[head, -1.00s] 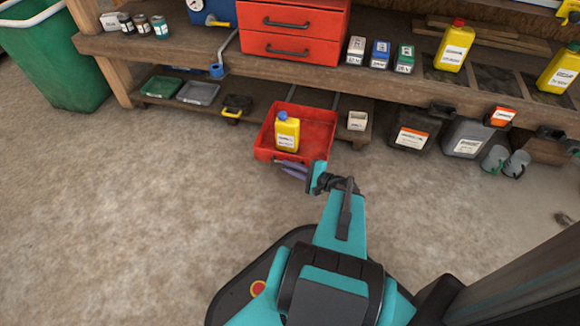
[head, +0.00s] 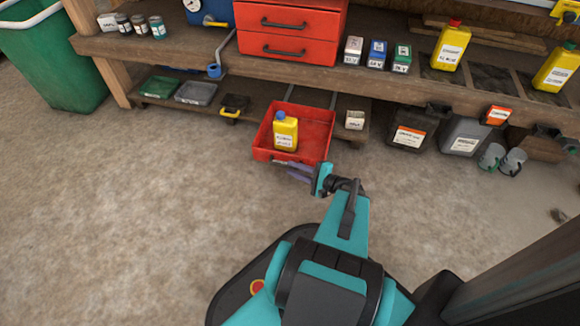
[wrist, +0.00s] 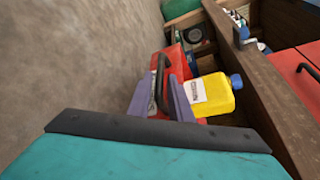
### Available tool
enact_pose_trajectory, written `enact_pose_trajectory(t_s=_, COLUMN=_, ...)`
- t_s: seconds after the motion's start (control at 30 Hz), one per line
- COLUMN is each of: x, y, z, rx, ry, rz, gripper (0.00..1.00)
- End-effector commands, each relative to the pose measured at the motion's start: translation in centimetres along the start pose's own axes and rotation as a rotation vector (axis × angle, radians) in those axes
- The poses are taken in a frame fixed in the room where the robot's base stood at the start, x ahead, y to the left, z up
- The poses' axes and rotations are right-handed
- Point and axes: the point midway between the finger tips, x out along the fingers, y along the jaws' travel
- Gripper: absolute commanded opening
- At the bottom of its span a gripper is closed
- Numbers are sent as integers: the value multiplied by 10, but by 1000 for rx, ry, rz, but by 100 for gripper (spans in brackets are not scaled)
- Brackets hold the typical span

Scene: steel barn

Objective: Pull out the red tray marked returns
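The red tray (head: 318,141) rests on the lower shelf under the bench, with its front part jutting past the shelf edge. A yellow bottle (head: 285,132) with a blue cap stands upright in it; it also shows in the wrist view (wrist: 212,95). My gripper (head: 294,170) is at the tray's front. In the wrist view its two purple fingers (wrist: 166,93) are apart, with the tray's black handle (wrist: 163,72) between them. Clear space shows beside the handle; whether a finger touches it I cannot tell. No writing on the tray is readable.
Left of the tray on the shelf are a green tray (head: 161,87), a grey tray (head: 195,92) and a black-and-yellow item (head: 232,105). A small pale box (head: 355,120) is close on the right, then dark bins (head: 411,137). The floor in front is clear.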

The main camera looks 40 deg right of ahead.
Motion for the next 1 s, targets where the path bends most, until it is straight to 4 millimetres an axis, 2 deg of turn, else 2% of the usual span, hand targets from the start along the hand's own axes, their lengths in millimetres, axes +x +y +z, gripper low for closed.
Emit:
enact_pose_trajectory(t_s=0.7, x=-81, y=-1, z=0, rx=1, ry=2, rz=-1, gripper=18)
enact_pose_trajectory(t_s=1.0, x=-103, y=0, z=0, rx=0, ry=2, rz=0, gripper=18)
